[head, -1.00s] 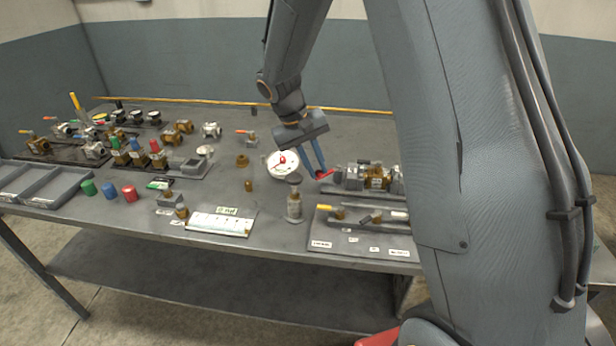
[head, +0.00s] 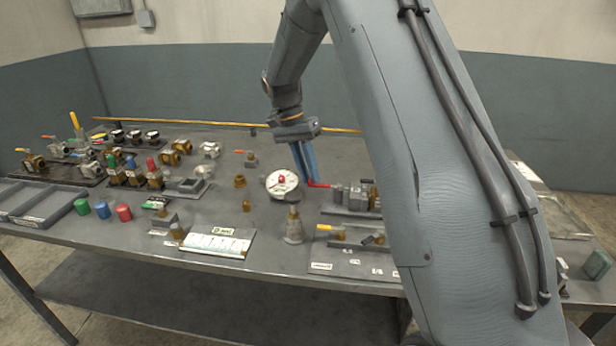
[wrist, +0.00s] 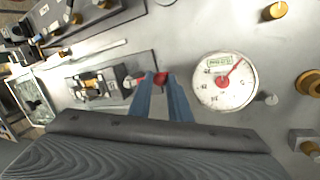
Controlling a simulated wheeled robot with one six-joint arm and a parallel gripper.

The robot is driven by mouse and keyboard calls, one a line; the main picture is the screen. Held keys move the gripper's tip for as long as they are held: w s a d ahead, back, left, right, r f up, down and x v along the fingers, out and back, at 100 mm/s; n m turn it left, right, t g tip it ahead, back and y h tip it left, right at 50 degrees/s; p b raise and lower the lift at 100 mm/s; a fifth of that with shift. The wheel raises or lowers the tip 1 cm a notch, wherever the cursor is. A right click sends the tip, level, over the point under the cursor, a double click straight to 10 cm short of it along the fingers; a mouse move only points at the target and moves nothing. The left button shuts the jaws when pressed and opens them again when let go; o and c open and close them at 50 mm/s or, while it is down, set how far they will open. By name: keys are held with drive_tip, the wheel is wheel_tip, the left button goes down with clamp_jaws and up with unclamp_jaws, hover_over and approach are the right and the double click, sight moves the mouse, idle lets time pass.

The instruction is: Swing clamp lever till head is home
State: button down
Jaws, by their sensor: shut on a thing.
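The clamp fixture (head: 354,197) sits on a dark plate toward the right of the bench, partly hidden behind my arm in the head view. Its red lever (head: 318,184) sticks out to the left. My gripper (head: 311,182), with blue fingers, reaches down and is shut on the lever's red end. In the wrist view, the fingertips (wrist: 161,82) close around the red handle (wrist: 160,77), and the fixture (wrist: 98,87) lies to their left. I cannot tell how the clamp head sits against its part.
A round white dial gauge (head: 281,184) stands close to the left of my fingers. A grey post-like part (head: 294,226) stands in front. A second plate with a yellow-handled part (head: 330,229) lies nearer the front edge. Several valves and coloured caps fill the left side.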

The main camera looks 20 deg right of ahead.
drive_tip(key=shift+d+f+m, duration=0.2)
drive_tip(key=shift+f+m, duration=0.05)
drive_tip(key=shift+m, duration=0.15)
drive_tip(key=c, duration=1.6)
unclamp_jaws()
drive_tip(key=shift+d, duration=0.1)
drive_tip(key=shift+c, duration=0.2)
drive_tip(key=shift+w, duration=0.1)
drive_tip(key=shift+w, duration=0.1)
drive_tip(key=b+v, duration=0.2)
drive_tip(key=v, duration=0.6)
drive_tip(key=shift+r, duration=0.1)
